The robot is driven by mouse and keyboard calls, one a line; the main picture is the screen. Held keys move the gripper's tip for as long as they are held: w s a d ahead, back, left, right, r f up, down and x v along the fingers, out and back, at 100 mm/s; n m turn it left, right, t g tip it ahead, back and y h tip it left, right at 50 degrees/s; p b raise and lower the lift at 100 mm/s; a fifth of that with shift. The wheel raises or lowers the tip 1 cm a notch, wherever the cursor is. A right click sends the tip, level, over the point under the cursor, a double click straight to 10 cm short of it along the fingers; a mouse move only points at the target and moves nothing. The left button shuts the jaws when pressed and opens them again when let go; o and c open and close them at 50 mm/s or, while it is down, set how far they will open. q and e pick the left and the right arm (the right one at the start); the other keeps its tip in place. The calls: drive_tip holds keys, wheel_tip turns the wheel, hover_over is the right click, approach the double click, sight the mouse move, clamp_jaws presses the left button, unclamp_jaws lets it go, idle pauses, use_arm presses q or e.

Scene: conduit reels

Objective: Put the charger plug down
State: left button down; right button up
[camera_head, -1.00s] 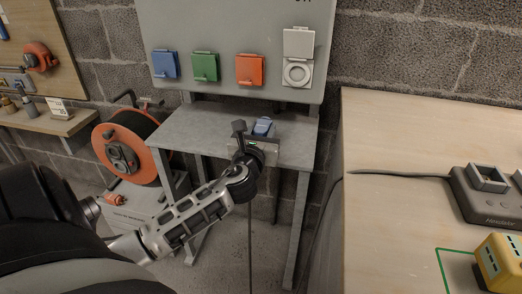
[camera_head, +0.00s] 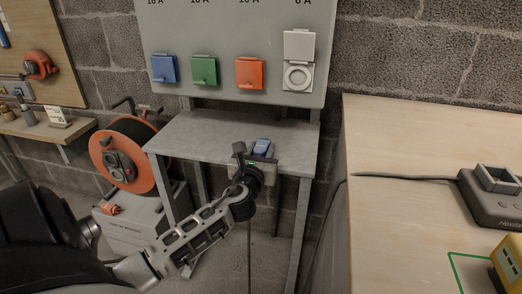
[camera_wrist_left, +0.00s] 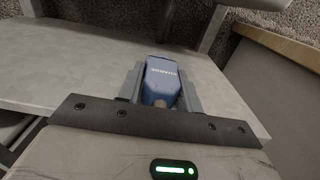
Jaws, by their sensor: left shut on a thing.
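The charger plug (camera_head: 262,146) is a small blue block with pale lettering on its top. It sits between the two grey fingers of my left gripper (camera_head: 262,156), which is shut on it. It also shows in the left wrist view (camera_wrist_left: 161,80), with a finger on each side. In the head view the plug appears over the front part of the grey shelf (camera_head: 200,133). I cannot tell whether it touches the shelf. A dark cable hangs down below the gripper. My right gripper is not in view.
The shelf top is bare left of the plug. A grey panel (camera_head: 225,30) with blue, green, orange and white socket covers rises behind. An orange cable reel (camera_head: 145,178) stands at left. A wooden bench (camera_head: 400,190) with a grey charging base (camera_head: 490,200) and a yellow block (camera_head: 511,262) is at right.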

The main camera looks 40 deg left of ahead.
use_arm(q)
drive_tip(key=shift+f, duration=0.25)
drive_tip(key=c, duration=0.9)
unclamp_jaws()
drive_tip(key=shift+c, duration=0.2)
drive_tip(key=shift+r+p, duration=0.3)
drive_tip(key=shift+r, duration=0.3)
drive_tip(key=p+v, duration=0.1)
drive_tip(key=v, duration=1.1)
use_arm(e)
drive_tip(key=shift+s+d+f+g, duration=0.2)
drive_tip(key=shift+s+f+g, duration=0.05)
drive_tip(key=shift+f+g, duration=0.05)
